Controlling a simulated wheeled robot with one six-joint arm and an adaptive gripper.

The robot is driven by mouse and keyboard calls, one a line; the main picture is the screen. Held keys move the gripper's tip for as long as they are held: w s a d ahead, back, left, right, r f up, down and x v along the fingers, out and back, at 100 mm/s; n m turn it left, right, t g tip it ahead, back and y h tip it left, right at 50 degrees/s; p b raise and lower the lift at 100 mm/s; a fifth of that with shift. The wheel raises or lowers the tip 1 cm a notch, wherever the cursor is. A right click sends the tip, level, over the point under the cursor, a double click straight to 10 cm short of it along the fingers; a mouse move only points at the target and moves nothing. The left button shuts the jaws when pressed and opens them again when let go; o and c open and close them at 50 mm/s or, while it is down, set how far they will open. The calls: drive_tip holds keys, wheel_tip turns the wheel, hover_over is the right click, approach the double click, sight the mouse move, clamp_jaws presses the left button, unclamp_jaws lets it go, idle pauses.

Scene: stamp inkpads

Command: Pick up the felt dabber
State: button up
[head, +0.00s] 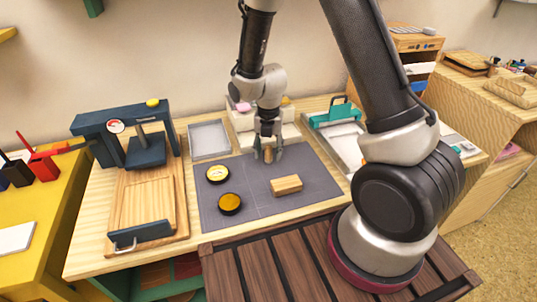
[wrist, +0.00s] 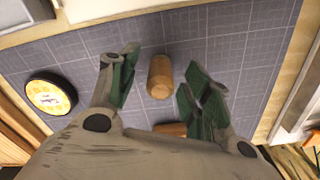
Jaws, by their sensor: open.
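A small brown wooden cylinder, which looks like the felt dabber (wrist: 160,77), stands on the grey cutting mat (wrist: 230,50) in the wrist view. My gripper (wrist: 163,68) is open, with one green-padded finger on each side of the cylinder and visible gaps between. In the head view my gripper (head: 268,156) points down over the back middle of the mat (head: 240,205), and the cylinder is mostly hidden by the fingers. Its felt end is not visible.
A wooden block (head: 286,185) lies just in front of my gripper. A yellow-labelled inkpad (head: 217,173) and an amber one (head: 229,203) lie left. A grey tray (head: 209,139) and pale stand (head: 240,121) are behind; a press (head: 145,150) is far left.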

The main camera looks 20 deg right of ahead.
drive_tip(key=c, duration=1)
drive_tip(key=shift+r, duration=0.1)
